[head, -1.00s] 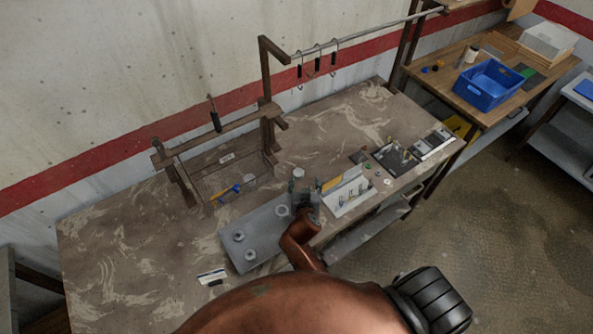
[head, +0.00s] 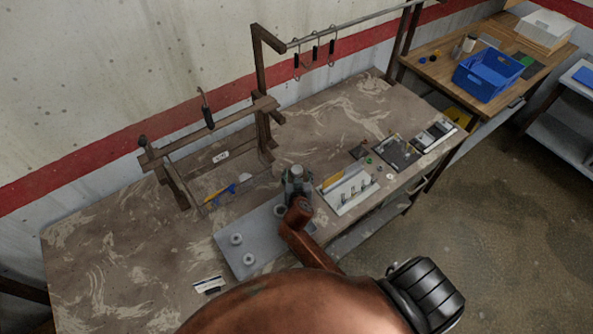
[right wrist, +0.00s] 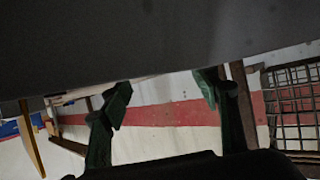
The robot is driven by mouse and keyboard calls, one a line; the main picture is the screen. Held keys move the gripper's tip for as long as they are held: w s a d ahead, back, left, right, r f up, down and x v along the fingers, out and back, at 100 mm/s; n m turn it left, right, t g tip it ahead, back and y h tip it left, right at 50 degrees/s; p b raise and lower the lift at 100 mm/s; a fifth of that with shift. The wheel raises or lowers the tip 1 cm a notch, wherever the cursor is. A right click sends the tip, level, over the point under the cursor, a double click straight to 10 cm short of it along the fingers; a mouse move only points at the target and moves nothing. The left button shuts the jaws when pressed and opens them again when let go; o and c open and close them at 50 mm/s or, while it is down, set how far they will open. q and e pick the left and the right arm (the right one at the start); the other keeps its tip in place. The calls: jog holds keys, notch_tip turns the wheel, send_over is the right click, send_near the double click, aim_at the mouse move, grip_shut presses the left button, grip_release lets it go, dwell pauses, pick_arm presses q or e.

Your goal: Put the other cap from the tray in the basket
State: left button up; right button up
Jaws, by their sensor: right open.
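The grey tray (head: 262,234) lies on the bench with two pale round caps (head: 236,239) (head: 249,259) at its left end. A pale ring-like round piece (head: 280,210) lies nearer my right gripper. My right gripper (head: 297,182) is at the tray's far right end, fingers apart. A pale cylinder (head: 297,170) shows at the gripper; I cannot tell if it stands between the fingers. In the right wrist view the green fingertips (right wrist: 165,95) are apart with only wall visible between. My left gripper is out of view.
Hooks (head: 315,52) hang from a rail above. A blue crate (head: 487,76) is on the far table.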

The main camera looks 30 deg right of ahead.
jog(key=shift+x, duration=1.05)
jog(key=c, duration=1.2)
jog(key=shift+c, duration=0.2)
